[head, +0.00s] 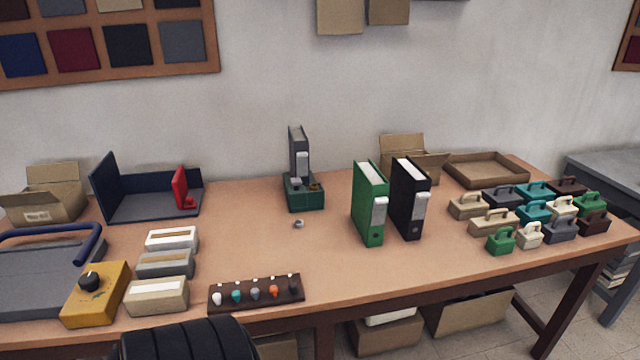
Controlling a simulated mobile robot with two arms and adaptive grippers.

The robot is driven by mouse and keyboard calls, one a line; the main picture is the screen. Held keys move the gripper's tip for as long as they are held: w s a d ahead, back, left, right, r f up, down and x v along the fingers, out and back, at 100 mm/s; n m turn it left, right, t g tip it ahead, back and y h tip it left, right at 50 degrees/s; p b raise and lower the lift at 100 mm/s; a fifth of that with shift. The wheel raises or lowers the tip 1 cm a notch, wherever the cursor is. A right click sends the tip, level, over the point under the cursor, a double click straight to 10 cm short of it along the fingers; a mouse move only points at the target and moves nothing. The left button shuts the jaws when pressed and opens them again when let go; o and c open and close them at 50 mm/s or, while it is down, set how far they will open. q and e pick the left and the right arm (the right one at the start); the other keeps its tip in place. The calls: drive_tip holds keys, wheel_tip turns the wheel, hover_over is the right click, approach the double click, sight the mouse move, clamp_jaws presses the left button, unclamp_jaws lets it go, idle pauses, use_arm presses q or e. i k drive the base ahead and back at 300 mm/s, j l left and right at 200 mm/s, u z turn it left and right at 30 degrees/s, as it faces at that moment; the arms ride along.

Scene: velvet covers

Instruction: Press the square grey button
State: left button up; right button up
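A small green device (304,197) stands at the back middle of the table with a dark grey binder (299,150) upright in or behind it. A light grey part (295,184) shows on its top left, but I cannot tell whether it is the square grey button. A small grey piece (298,223) lies on the table in front of it; its shape is too small to make out. A dark strip (231,299) at the front edge carries several coloured knobs, one of them grey (255,293). Neither of my grippers shows.
Green (368,205) and black (408,200) binders stand right of the middle. Several small handled blocks (534,212) fill the right end. A yellow box with a black knob (97,293) and label boxes (157,296) are at left. The table (330,265) is clear between the strip and binders.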

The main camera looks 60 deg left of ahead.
sight(294, 181)
drive_tip(key=u, duration=1.5)
